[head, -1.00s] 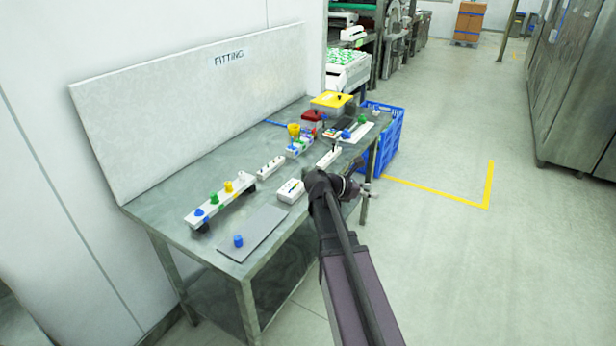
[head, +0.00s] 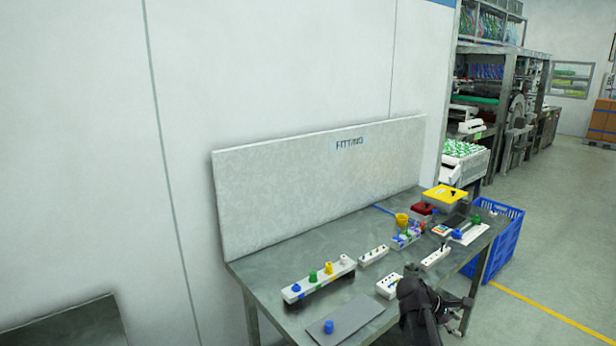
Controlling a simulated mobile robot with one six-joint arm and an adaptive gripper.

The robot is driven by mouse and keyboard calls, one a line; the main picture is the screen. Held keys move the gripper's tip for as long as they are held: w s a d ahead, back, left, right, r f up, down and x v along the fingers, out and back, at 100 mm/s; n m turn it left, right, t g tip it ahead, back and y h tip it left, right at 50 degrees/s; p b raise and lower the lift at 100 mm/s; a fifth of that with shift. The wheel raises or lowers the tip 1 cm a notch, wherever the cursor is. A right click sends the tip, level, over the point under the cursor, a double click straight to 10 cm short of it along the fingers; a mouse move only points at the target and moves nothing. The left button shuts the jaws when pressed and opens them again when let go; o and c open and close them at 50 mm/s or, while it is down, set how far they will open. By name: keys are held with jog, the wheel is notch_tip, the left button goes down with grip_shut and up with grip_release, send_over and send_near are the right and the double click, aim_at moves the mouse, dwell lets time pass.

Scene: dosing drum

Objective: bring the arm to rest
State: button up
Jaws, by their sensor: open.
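My arm (head: 418,300) rises from the bottom edge in the head view, its dark end near the front edge of the steel table (head: 272,287). My gripper (head: 462,312) points right, just off the table's front edge, small in the picture. Its jaws are open and nothing shows between them. It appears apart from the things on the table.
The table carries a white rail with coloured knobs (head: 318,279), a grey plate (head: 352,318) with a blue knob (head: 328,326), white socket blocks (head: 389,286) and a yellow-lidded box (head: 445,196). A blue crate (head: 505,232) stands at the table's right end. Open floor lies to the right.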

jog(key=s+a+f+m+y+p, duration=0.1)
jog(key=s+a+m+y, duration=0.2)
jog(key=a, duration=0.4)
jog(key=s+a+f+m+y+p, duration=0.1)
jog(key=s+a+m+y, duration=0.1)
jog(key=a+m, duration=0.3)
jog(key=s+a+f+m+y+p, duration=0.1)
jog(key=s+a+m+y, duration=0.2)
jog(key=a, duration=0.7)
jog(key=shift+s+a+m+y, duration=0.3)
jog(key=shift+m+y, duration=0.4)
jog(key=shift+y, duration=0.2)
